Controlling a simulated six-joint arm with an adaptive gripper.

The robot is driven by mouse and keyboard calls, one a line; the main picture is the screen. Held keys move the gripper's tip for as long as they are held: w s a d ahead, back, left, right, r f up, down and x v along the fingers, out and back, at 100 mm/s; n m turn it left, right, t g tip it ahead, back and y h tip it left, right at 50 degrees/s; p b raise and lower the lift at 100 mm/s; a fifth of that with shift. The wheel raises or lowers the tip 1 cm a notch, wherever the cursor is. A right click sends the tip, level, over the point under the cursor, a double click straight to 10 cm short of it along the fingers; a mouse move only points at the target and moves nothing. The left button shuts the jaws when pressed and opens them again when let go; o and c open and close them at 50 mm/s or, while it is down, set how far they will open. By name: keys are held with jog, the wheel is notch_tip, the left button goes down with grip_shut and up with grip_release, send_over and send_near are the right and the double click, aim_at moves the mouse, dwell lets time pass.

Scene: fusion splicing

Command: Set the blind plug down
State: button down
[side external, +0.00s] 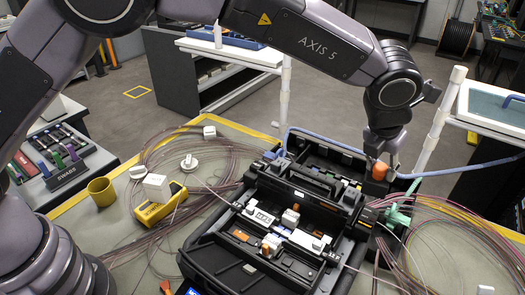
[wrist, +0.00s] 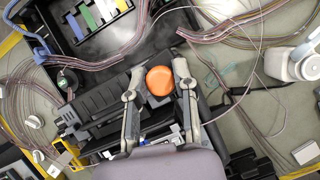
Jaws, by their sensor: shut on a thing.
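The blind plug, a round orange piece (wrist: 159,81), sits between the two fingertips of my gripper (wrist: 158,78) in the wrist view. In the side external view the orange plug (side external: 379,171) shows at the lower end of my gripper (side external: 381,165). My gripper is shut on it, at the back right side of the black splicer case (side external: 225,258). I cannot tell whether the plug touches anything below it.
Coils of thin fibre (side external: 450,245) lie right of the case, with more at left. A green clamp-like piece (side external: 398,212) is just below my gripper. A yellow tool (side external: 160,208), a yellow cup (side external: 101,189) and white boxes stand on the mat at left.

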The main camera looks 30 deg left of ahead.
jog(key=w+a+n+y, duration=0.35)
jog(key=a+n, duration=0.55)
jog(key=a, duration=1.4)
jog(key=s+a+n+g+y, duration=0.15)
jog(key=a+n, duration=0.25)
jog(key=a, duration=0.5)
jog(key=s+a+n+g, duration=0.1)
jog(key=s+a+n, duration=0.2)
jog(key=a, duration=0.6)
notch_tip(320, 180, down, 10)
jog(key=w+f, duration=0.3)
jog(key=w, duration=0.1)
jog(key=w+f, duration=0.3)
jog(key=w, duration=0.2)
jog(key=w+f, duration=0.3)
jog(key=w, duration=0.1)
jog(key=shift+w+d+f, duration=0.1)
jog(key=shift+w+d, duration=0.05)
jog(key=shift+w+f, duration=0.15)
jog(key=shift+f, duration=1.55)
jog(key=shift+f, duration=0.1)
